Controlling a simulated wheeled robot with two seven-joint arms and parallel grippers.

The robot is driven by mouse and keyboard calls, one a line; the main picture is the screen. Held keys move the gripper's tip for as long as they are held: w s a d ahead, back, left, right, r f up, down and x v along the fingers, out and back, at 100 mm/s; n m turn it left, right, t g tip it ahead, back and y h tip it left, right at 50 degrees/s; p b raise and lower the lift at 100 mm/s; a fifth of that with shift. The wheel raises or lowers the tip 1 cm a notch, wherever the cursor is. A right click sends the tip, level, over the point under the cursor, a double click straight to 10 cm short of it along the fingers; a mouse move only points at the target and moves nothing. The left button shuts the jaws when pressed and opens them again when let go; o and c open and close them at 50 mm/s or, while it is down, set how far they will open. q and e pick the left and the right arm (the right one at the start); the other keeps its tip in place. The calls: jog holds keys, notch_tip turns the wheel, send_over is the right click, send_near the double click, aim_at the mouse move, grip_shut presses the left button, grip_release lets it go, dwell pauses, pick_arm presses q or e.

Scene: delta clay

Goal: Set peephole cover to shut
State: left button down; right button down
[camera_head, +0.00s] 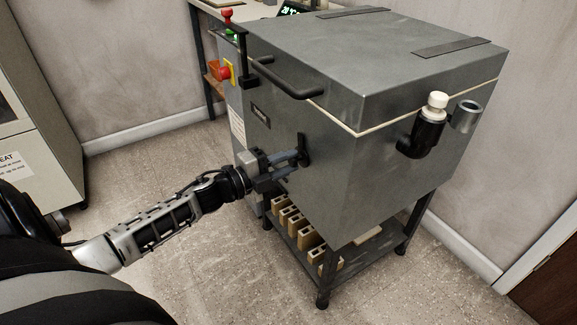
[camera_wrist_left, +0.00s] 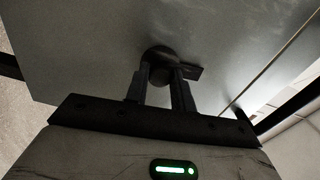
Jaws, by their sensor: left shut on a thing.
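The peephole cover (camera_head: 304,149) is a small dark piece on the front face of the grey kiln, below the lid handle. In the left wrist view the cover (camera_wrist_left: 160,55) shows as a dark round part with a short tab to its right. My left gripper (camera_head: 298,158) reaches it from the left. In the left wrist view the fingers of my left gripper (camera_wrist_left: 164,75) are shut on the cover. The fingers hide part of the cover, and I cannot tell whether the hole behind it is covered. My right gripper is not in view.
The kiln (camera_head: 400,80) stands on a dark frame with blocks (camera_head: 300,228) on its lower shelf. A lid handle (camera_head: 288,78) juts out above the cover. A red button (camera_head: 223,72) sits at the left. A black elbow with a white plug (camera_head: 437,101) sticks out at right.

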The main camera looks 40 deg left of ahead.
pick_arm(q)
jog(key=shift+a+m, duration=0.2)
jog(key=shift+m, duration=0.3)
jog(key=shift+w+a+m, duration=0.1)
jog(key=shift+m, duration=0.2)
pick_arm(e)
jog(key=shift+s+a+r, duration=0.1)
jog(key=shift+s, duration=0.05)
pick_arm(q)
jog(key=c, duration=1.2)
grip_release()
jog(key=shift+c, duration=0.2)
jog(key=shift+o, duration=0.4)
jog(key=shift+a, duration=0.1)
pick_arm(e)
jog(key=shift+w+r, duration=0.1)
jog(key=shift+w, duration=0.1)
